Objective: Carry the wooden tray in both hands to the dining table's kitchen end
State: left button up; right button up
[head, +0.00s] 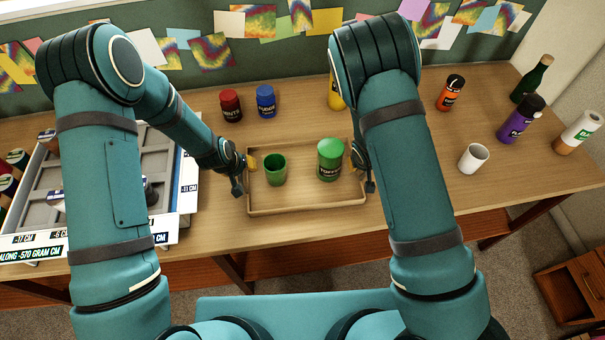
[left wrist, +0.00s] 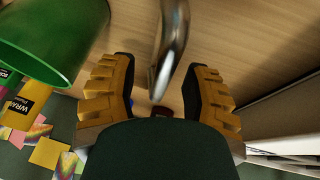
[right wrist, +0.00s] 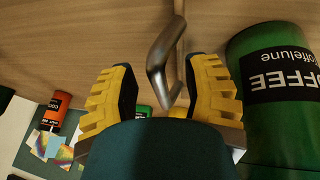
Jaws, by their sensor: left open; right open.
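The wooden tray (head: 308,207) lies on the wooden table in the head view. A green cup (head: 275,172) and a green-lidded coffee jar (head: 330,160) stand upright in it. My left gripper (head: 244,172) is at the tray's left end. In the left wrist view, a metal handle (left wrist: 172,45) reaches between its open fingers (left wrist: 160,78). My right gripper (head: 363,176) is at the tray's right end. In the right wrist view, another metal handle (right wrist: 160,60) lies between its open fingers (right wrist: 162,80). Neither gripper is closed on its handle.
A grey compartment case (head: 185,165) with number labels stands left of the tray. Red (head: 231,105) and blue (head: 266,102) jars and a yellow bottle (head: 336,95) stand behind it. A white cup (head: 473,158), orange jar (head: 450,93) and purple bottle (head: 520,118) stand to the right.

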pick_arm(q)
grip_shut()
pick_arm(e)
grip_shut()
pick_arm(q)
jog(key=shift+r, duration=0.2)
pick_arm(e)
jog(key=shift+r, duration=0.2)
